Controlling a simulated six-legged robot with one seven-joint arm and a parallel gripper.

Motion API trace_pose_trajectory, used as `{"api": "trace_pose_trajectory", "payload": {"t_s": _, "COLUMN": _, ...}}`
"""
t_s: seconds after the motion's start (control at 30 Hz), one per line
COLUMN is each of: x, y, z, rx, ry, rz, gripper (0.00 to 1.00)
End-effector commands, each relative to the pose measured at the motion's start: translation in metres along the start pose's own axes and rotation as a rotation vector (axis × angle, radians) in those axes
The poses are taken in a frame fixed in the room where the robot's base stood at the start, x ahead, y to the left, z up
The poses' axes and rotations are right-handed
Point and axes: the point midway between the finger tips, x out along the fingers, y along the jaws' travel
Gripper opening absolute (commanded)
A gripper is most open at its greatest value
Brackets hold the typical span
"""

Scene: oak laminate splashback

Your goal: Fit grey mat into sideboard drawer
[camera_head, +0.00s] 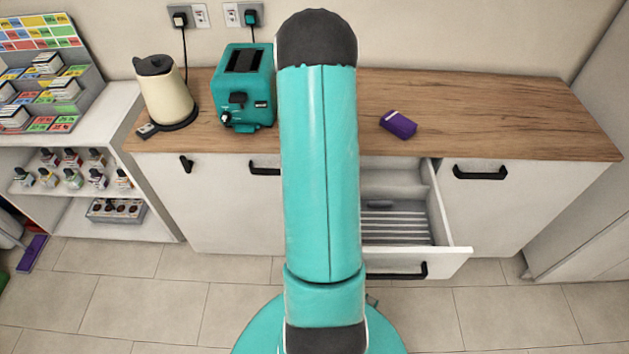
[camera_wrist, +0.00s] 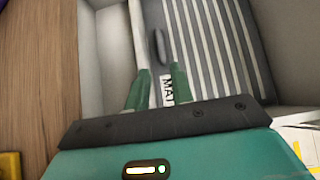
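The grey mat with pale stripes (camera_head: 407,240) lies in the pulled-out sideboard drawer (camera_head: 437,213); it fills much of the wrist view (camera_wrist: 222,45). A white label reading "MAT" and a dark oval grip (camera_wrist: 160,46) show along one edge of the mat. That edge runs beside a pale divider in the drawer. My gripper (camera_wrist: 159,72) has its two green fingers apart, over the label end of the mat, with nothing visibly clamped between them. Whether the fingers touch the mat cannot be told. My arm hides the drawer's left part in the head view.
The drawer's rear compartment (camera_head: 392,183) looks empty. A purple box (camera_head: 398,124) lies on the wooden worktop (camera_head: 480,115) above. A teal toaster (camera_head: 245,90) and cream kettle (camera_head: 166,92) stand at the left. The tiled floor in front is clear.

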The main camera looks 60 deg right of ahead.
Motion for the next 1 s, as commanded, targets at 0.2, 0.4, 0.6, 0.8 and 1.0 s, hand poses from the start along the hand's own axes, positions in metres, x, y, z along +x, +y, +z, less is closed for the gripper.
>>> {"api": "trace_pose_trajectory", "payload": {"t_s": 0.2, "x": -0.002, "y": 0.0, "z": 0.0, "rx": 0.003, "ry": 0.001, "rz": 0.003, "gripper": 0.23}}
{"api": "trace_pose_trajectory", "payload": {"t_s": 0.4, "x": -0.059, "y": -0.001, "z": 0.001, "rx": 0.095, "ry": 0.047, "rz": 0.058, "gripper": 0.23}}
{"api": "trace_pose_trajectory", "payload": {"t_s": 0.6, "x": -0.164, "y": -0.027, "z": -0.004, "rx": 0.277, "ry": 0.194, "rz": 0.143, "gripper": 0.23}}
{"api": "trace_pose_trajectory", "payload": {"t_s": 0.8, "x": -0.257, "y": -0.076, "z": -0.012, "rx": 0.43, "ry": 0.402, "rz": 0.19, "gripper": 0.23}}
{"api": "trace_pose_trajectory", "payload": {"t_s": 1.0, "x": -0.332, "y": -0.141, "z": -0.017, "rx": 0.537, "ry": 0.653, "rz": 0.185, "gripper": 0.23}}
